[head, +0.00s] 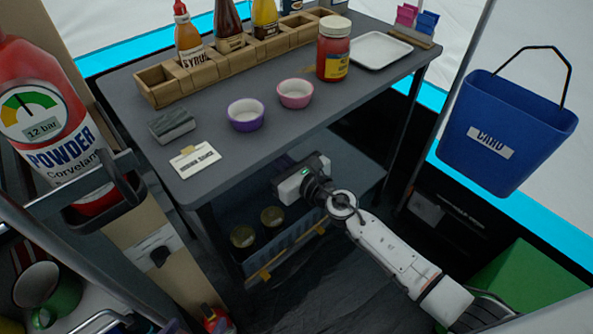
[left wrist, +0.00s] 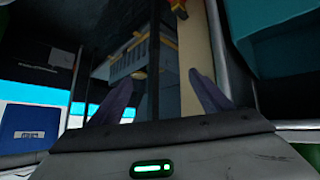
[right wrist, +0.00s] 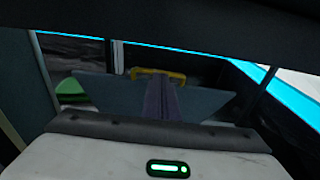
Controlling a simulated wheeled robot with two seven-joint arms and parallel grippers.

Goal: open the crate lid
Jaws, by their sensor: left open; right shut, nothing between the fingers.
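The blue-grey crate (head: 290,252) with yellow fittings stands low under the dark table. Two round tins (head: 242,236) show just behind its front edge; I cannot tell the lid's position. The crate also shows in the left wrist view (left wrist: 128,62).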

